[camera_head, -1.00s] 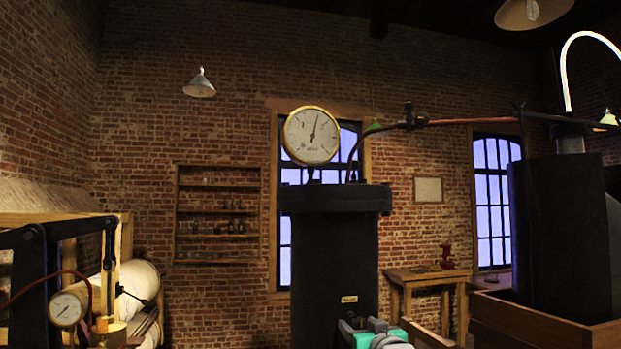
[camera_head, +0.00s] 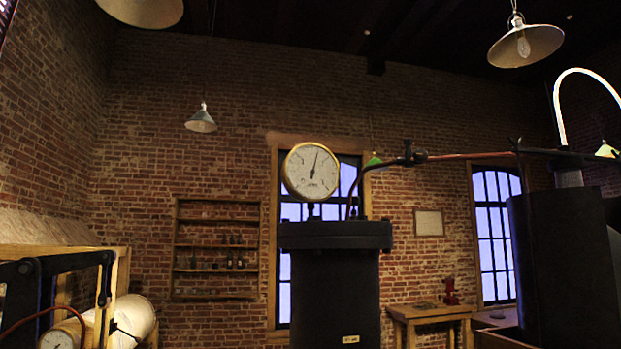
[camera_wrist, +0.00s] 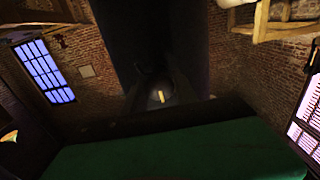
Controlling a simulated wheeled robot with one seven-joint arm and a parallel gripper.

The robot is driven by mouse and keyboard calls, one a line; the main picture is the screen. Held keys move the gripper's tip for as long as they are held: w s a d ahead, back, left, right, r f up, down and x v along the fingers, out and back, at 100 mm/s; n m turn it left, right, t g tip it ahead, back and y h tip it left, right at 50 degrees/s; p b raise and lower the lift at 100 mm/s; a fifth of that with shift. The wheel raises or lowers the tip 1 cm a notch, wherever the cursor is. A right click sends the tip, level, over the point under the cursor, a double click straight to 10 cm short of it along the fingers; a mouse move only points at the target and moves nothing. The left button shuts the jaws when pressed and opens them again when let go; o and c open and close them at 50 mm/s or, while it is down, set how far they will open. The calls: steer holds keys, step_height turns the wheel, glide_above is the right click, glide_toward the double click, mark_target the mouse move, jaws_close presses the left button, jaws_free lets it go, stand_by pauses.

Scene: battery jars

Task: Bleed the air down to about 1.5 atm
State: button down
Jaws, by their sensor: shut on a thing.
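A tall black cylinder (camera_head: 335,285) stands at the centre of the head view. A brass-rimmed round gauge (camera_head: 311,172) is mounted on top. Its needle points up and slightly right; its numbers are too small to read. A small brass label (camera_head: 350,339) is low on the cylinder's front. The dark cylinder with a pale label (camera_wrist: 161,97) also seems to show in the wrist view.
A pipe (camera_head: 470,155) runs right from the cylinder's top. A black box-like body (camera_head: 565,260) stands at right. Behind are wall shelves (camera_head: 215,245) and a small table (camera_head: 430,311).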

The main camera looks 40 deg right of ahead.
steer(key=shift+f+n+b, duration=0.4)
steer(key=shift+b, duration=0.3)
steer(key=n+b, duration=0.3)
steer(key=b, duration=0.1)
steer(key=shift+n+b, duration=0.35)
steer(key=shift+n, duration=0.05)
steer(key=shift+n+b, duration=0.5)
steer(key=shift+b, duration=0.1)
steer(key=shift+r+n, duration=0.25)
steer(key=shift+n, duration=0.25)
steer(key=shift+r, duration=0.1)
